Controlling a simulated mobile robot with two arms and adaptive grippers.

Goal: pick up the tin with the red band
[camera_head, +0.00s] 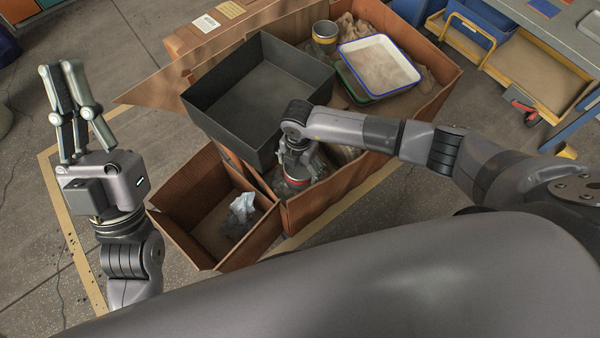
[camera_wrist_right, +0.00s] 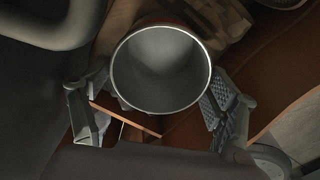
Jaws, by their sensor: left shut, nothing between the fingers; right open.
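The tin with the red band (camera_head: 297,183) stands low in the large cardboard box, and its upper part is hidden under my right gripper. In the right wrist view the open grey mouth of the tin (camera_wrist_right: 160,70) faces the camera. My right gripper (camera_head: 297,163) is over it, open, with one finger on each side of the rim. In the wrist view its fingertips (camera_wrist_right: 155,110) look close to the tin; contact cannot be told. My left gripper (camera_head: 60,68) is shut and empty, raised at the far left, away from the boxes.
A dark grey bin (camera_head: 210,122) lies close left of my right gripper. A smaller box (camera_head: 176,231) in front holds crumpled clear plastic (camera_head: 242,208).

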